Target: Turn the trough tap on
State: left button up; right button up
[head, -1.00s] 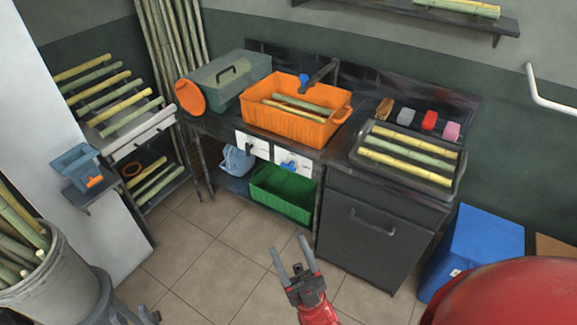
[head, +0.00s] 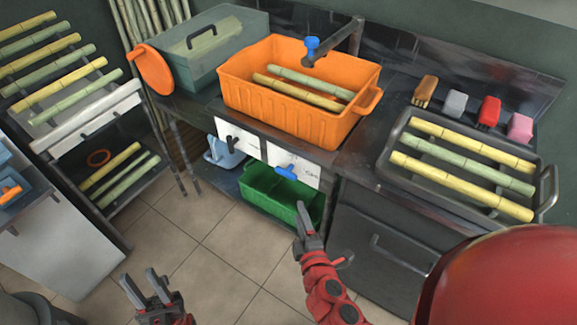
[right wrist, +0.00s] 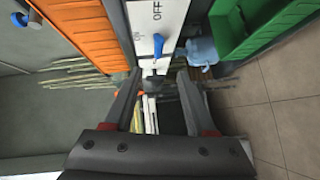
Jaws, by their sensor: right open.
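A white panel (head: 297,163) under the counter, below the orange trough (head: 290,100), carries a blue lever (head: 287,171). The right wrist view shows this blue lever (right wrist: 158,46) beside the letters ON and OFF; its upper end seems to point towards OFF. A second white panel (head: 245,143) with a dark lever is to its left. A spout with a blue handle (head: 312,46) stands over the trough. My right gripper (head: 303,215) is open and empty, below and in front of the blue lever, apart from it. My left gripper (head: 141,280) is open and empty, low at the left.
A green crate (head: 262,190) and a light blue can (head: 222,152) are on the shelf below the panels. A dark cabinet (head: 380,240) is at the right, with a tray of canes (head: 398,184) on top. Tiled floor (head: 215,262) is clear.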

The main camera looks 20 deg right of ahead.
aim_at(287, 172)
jog(key=w, duration=0.5)
jog(key=w+d+f+p, duration=0.1)
jog(key=w, duration=0.5)
jog(key=w+f+p, duration=0.1)
jog(key=w, duration=0.4)
jog(key=shift+w+d, duration=0.35)
jog(key=shift+w, duration=0.05)
grip_shut()
